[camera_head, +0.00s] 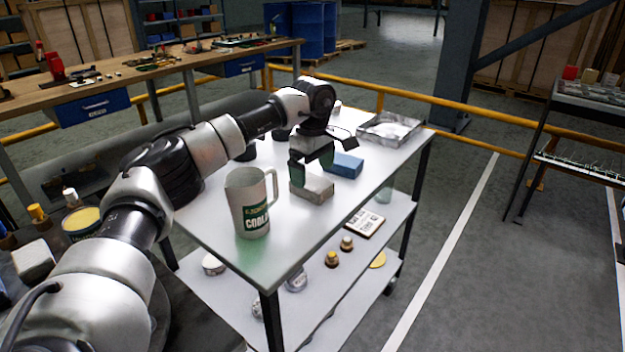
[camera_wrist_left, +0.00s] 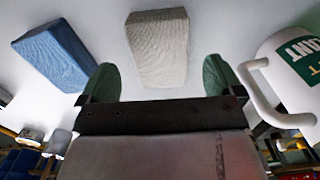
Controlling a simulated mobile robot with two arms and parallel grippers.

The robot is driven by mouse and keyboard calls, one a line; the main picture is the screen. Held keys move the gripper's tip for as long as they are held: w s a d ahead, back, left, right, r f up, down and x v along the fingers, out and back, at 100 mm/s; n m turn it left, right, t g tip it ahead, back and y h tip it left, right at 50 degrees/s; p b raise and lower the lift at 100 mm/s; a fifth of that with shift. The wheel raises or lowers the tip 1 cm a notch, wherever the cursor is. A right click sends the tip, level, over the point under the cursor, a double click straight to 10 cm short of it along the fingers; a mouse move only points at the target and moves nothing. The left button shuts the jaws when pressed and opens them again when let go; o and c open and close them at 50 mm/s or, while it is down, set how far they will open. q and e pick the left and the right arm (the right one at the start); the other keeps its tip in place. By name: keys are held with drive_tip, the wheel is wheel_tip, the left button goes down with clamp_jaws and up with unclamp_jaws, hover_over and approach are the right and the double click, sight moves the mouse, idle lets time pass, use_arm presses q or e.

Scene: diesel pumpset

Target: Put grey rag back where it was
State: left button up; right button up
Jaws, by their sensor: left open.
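The grey rag (camera_head: 313,188) is a folded block lying on the white top shelf of the cart (camera_head: 205,213). In the left wrist view the grey rag (camera_wrist_left: 158,48) lies just beyond and between my open fingertips. My left gripper (camera_head: 311,170) is over the rag, pointing down, with its green-tipped fingers apart; it also shows in the left wrist view (camera_wrist_left: 160,80). I cannot tell whether the fingers touch the rag. A blue folded block (camera_head: 344,165) lies right behind the rag, and it also shows in the left wrist view (camera_wrist_left: 54,55). My right gripper is not in view.
A coolant jug (camera_head: 251,205) stands on the cart top, left of the rag. A metal tray (camera_head: 390,130) is at the far right corner. Small yellow-capped items (camera_head: 346,243) and a white labelled box (camera_head: 365,223) sit on the shelf below. The cart's near right top is clear.

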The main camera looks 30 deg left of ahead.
sight(313, 181)
use_arm(q)
wheel_tip(313, 181, up, 8)
drive_tip(key=shift+r+p, duration=0.25)
drive_tip(key=shift+p, duration=0.15)
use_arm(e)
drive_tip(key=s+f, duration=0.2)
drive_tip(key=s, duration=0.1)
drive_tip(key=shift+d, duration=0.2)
